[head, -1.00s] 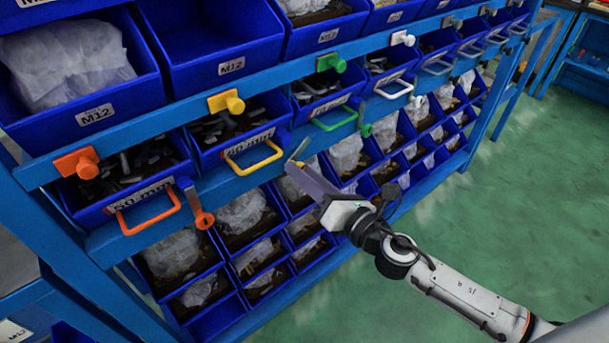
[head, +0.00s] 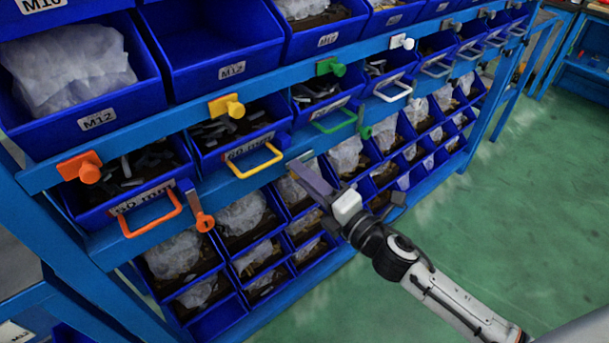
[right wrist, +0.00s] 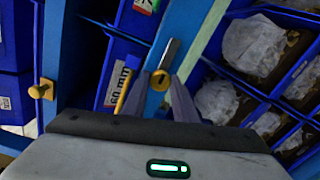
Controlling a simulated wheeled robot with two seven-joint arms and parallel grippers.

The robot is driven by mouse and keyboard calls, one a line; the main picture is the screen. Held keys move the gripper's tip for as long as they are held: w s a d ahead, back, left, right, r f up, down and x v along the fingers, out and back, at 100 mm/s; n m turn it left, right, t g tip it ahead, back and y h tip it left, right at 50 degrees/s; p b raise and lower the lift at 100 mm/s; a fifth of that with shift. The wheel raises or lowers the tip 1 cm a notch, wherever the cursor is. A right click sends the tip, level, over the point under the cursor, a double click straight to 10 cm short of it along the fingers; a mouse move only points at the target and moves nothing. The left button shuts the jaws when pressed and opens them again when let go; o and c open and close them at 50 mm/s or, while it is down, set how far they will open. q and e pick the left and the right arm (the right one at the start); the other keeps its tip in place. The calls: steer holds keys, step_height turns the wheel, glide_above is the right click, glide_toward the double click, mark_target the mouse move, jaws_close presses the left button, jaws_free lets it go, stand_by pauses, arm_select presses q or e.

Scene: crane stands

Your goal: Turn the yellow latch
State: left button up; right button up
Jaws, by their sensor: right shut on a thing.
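The yellow latch (right wrist: 161,80) shows in the right wrist view as a round yellow piece with a grey bar (right wrist: 169,54) slanting up and right from it. It sits on the blue rail beside the 60 mm bin. My right gripper (right wrist: 160,84) has one finger on each side of the yellow piece and is shut on it. In the head view my right gripper (head: 305,175) reaches the rail right of the yellow handle (head: 258,162); its fingers hide most of the latch, and a bit of the grey bar shows. My left gripper is not in view.
An orange latch (head: 204,221) hangs beside the orange handle (head: 152,219), and a green latch (head: 365,132) beside the green handle (head: 335,121). A yellow knob (head: 230,107) is on the upper rail. Filled blue bins lie below. The green floor (head: 500,200) at right is clear.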

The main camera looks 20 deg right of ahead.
stand_by(0.4)
steer(key=o, duration=1)
steer(key=shift+o, duration=0.2)
steer(key=shift+s, duration=0.1)
steer(key=b+v, duration=0.1)
steer(key=v, duration=0.9)
steer(key=shift+d, duration=0.1)
